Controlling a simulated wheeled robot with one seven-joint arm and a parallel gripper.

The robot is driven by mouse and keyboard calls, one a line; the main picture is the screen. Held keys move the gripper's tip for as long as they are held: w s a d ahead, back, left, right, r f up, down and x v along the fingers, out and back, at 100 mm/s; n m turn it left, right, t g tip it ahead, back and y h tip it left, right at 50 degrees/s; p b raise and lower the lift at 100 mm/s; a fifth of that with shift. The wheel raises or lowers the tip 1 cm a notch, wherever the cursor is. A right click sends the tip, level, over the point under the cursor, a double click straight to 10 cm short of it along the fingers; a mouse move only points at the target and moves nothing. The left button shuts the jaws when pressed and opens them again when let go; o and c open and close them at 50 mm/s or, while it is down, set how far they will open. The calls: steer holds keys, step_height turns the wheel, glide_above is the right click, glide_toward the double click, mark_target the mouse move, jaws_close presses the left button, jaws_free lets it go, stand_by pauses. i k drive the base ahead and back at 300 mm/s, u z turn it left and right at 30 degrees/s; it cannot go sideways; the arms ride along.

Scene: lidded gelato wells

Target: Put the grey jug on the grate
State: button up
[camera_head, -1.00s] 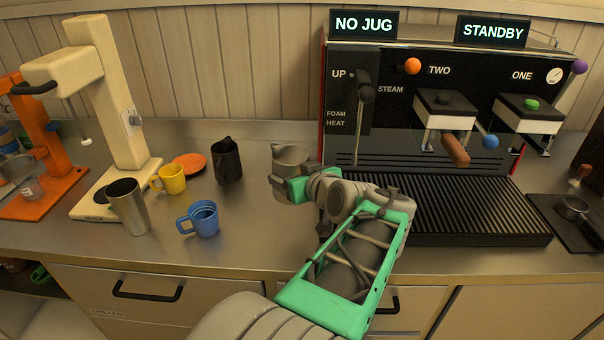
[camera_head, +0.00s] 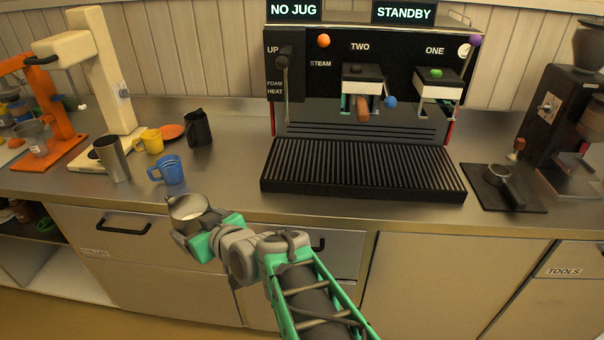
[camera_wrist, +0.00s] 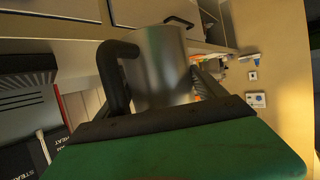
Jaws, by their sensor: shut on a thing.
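The grey jug (camera_head: 186,206) is in my gripper (camera_head: 193,230), which is shut on it. In the head view it is held upright or nearly so, around the counter's front edge and left of the grate; its inside looks pale. In the wrist view the metal jug (camera_wrist: 160,65) shows between the dark fingers; its lower part is hidden. The grate (camera_head: 362,172) is the black ribbed tray in front of the coffee machine. It is empty and apart from the jug.
The coffee machine (camera_head: 365,85) shows "NO JUG" and "STANDBY". A blue cup (camera_head: 170,170), yellow cup (camera_head: 150,141), steel tumbler (camera_head: 112,159) and black jug (camera_head: 198,128) stand on the left counter. A portafilter (camera_head: 500,180) lies on a dark mat to the right.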

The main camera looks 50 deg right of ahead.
mark_target(291, 167)
steer(key=u, duration=1.5)
steer(key=i, duration=1.1)
steer(key=z, duration=2.6)
steer(key=i, duration=0.5)
steer(key=z, duration=0.1)
